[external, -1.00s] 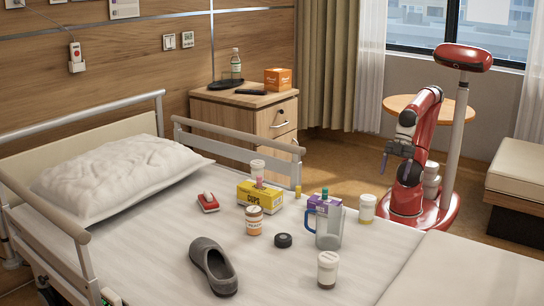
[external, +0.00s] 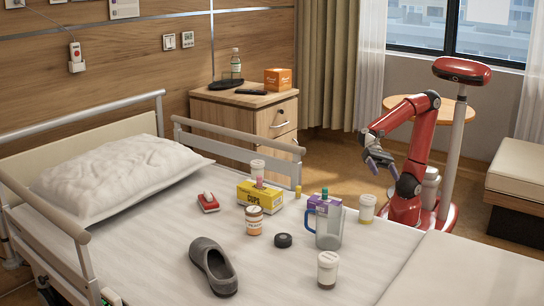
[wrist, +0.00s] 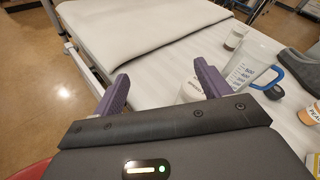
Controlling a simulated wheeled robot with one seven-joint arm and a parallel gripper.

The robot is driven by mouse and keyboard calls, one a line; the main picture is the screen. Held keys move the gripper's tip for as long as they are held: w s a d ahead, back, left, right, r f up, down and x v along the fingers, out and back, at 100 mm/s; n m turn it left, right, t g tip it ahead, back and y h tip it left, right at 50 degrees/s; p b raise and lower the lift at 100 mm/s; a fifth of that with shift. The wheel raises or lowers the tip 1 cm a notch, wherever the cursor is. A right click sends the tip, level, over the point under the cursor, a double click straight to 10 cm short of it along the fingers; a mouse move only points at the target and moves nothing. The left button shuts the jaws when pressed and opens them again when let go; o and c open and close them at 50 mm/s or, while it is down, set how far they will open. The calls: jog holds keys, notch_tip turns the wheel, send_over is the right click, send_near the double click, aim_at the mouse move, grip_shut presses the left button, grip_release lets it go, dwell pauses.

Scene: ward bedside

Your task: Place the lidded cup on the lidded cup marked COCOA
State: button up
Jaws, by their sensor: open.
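Several lidded cups stand upright on the bed; I cannot read which is marked COCOA. A white-lidded cup (external: 328,270) stands at the front edge and also shows in the wrist view (wrist: 236,38). A white-lidded cup with a yellowish base (external: 367,208) stands right of the jug; it shows partly hidden behind my right finger in the wrist view (wrist: 190,91). An orange-brown cup (external: 253,221) stands mid-bed, and a pale cup (external: 258,169) is partly hidden behind the yellow box. My gripper (external: 379,160) is open and empty, in the air beyond the bed's right side.
A clear jug with a blue handle (external: 329,235) stands in front of a purple box (external: 322,203). Near it are a black ring (external: 283,240), a yellow box (external: 259,195), a red-and-white item (external: 208,202) and a grey slipper (external: 213,266). The bed's lower right is bare.

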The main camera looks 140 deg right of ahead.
jog(key=w+d+m+t+b, duration=0.1)
jog(key=w+d+m+t, duration=0.25)
jog(key=d+m, duration=0.3)
send_near(367, 207)
jog(key=shift+s+a+f+t+h, duration=0.15)
jog(key=shift+s+f, duration=0.1)
jog(key=shift+f, duration=0.15)
jog(key=shift+s+a+f+t+h, duration=0.15)
jog(key=shift+s+f, duration=0.1)
jog(key=shift+f, duration=0.2)
jog(key=shift+w+f, duration=0.1)
jog(key=shift+f, duration=0.1)
jog(key=shift+w+a, duration=0.25)
jog(key=shift+w, duration=0.05)
jog(key=x, duration=0.7)
jog(key=shift+s, duration=0.1)
jog(key=c, duration=1.3)
jog(key=shift+r, duration=0.15)
